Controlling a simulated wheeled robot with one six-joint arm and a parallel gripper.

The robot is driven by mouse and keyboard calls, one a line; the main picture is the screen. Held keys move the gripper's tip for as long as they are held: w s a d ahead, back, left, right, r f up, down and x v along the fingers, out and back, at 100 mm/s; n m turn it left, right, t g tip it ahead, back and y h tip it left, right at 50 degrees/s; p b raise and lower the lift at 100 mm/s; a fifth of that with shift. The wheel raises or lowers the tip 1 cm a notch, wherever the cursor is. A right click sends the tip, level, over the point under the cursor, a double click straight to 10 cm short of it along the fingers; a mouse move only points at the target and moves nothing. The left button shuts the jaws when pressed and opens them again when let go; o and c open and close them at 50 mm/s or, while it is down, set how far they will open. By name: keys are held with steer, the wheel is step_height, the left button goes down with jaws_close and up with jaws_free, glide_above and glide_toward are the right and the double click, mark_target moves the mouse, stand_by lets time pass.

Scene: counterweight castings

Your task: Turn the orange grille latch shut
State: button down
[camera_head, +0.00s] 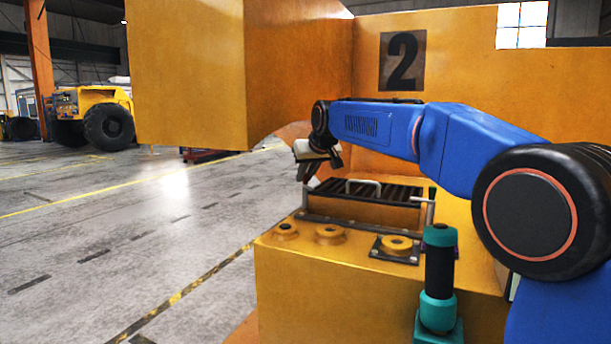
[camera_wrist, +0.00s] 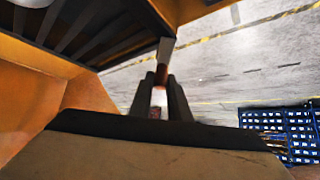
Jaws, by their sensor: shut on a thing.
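The dark slatted grille (camera_head: 386,191) lies in an orange frame on the orange casting, with a pale bar handle (camera_head: 362,183) on it. My gripper (camera_head: 308,178) is at the grille's left end, pointing down. In the wrist view the fingers (camera_wrist: 162,86) are shut on a narrow reddish-orange part, which I take to be the latch (camera_wrist: 161,75). A grey upright piece (camera_wrist: 165,50) adjoins it at the corner of the grille frame. The fingers hide most of the latch, so its turn angle cannot be told. The grille slats (camera_wrist: 88,28) show at upper left.
Several round orange knobs (camera_head: 329,234) stand on the ledge before the grille. A teal and black post (camera_head: 439,270) stands at front right. Tall orange walls (camera_head: 455,60) rise behind, one marked 2. Open floor (camera_head: 130,230) lies left; blue racks (camera_wrist: 283,132) show in the wrist view.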

steer(key=n+y, duration=0.1)
steer(key=n+g+y, duration=0.1)
steer(key=n, duration=0.1)
steer(key=shift+w+d+n+g, duration=0.1)
steer(key=shift+n+g, duration=0.2)
steer(key=n+g+y, duration=0.2)
steer(key=n+g, duration=0.1)
steer(key=n, duration=0.1)
steer(key=shift+n, duration=0.4)
steer(key=shift+y, duration=0.3)
steer(key=c, duration=1.7)
jaws_free()
steer(key=shift+o, duration=0.2)
